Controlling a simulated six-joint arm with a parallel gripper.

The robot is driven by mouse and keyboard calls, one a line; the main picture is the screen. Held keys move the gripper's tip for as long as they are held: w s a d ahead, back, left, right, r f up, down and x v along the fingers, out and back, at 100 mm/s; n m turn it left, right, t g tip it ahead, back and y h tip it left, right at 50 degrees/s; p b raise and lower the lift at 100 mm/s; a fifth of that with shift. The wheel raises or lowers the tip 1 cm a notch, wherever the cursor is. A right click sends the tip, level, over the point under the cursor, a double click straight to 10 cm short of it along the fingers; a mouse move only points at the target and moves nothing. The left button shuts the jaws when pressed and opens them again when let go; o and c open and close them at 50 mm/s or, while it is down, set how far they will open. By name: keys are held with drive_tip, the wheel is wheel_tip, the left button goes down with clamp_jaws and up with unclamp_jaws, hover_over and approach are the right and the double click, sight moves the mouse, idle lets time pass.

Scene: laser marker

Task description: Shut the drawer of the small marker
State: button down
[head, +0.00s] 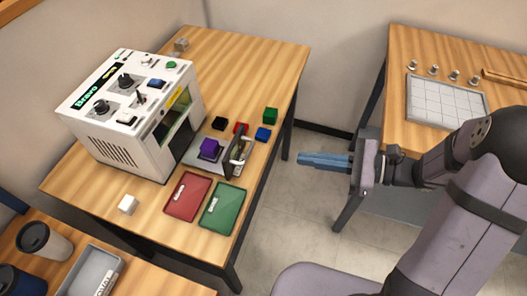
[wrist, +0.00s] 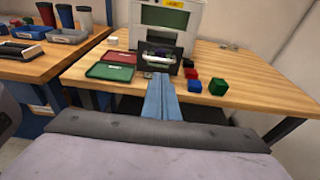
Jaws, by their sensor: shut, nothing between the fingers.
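The small marker (head: 125,110) is a white box with knobs and buttons on its sloped top, standing on the wooden table. Its drawer (head: 215,157) is pulled out, with a dark front panel and a handle (head: 239,152) on its right side. A purple block (head: 210,147) sits on the drawer's tray. In the wrist view the marker (wrist: 170,20) is straight ahead, with the drawer front (wrist: 158,56) out below its window. My gripper (head: 300,160) is shut and empty, with blue fingers. It hangs in free air right of the table, apart from the drawer. Its fingers (wrist: 161,78) point toward the drawer front.
A white block (head: 128,204) is near the marker. Another table (head: 430,60) stands at right.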

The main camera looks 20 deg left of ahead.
drive_tip(key=p, duration=0.2)
approach(209, 144)
drive_tip(key=v, duration=0.5)
drive_tip(key=shift+d+f, duration=0.3)
drive_tip(key=shift+d, duration=0.1)
drive_tip(key=shift+s, duration=0.1)
drive_tip(key=r+b+x, duration=0.1)
drive_tip(key=x, duration=0.3)
drive_tip(key=b+x, duration=0.1)
drive_tip(key=x, duration=0.4)
drive_tip(key=r+b+x, duration=0.1)
drive_tip(key=x, duration=0.4)
drive_tip(key=shift+a+r+b, duration=0.3)
drive_tip(key=shift+a+r, duration=0.05)
drive_tip(key=shift+a, duration=0.45)
drive_tip(key=shift+a+r, duration=0.15)
drive_tip(key=shift+r, duration=0.15)
drive_tip(key=shift+r, duration=0.1)
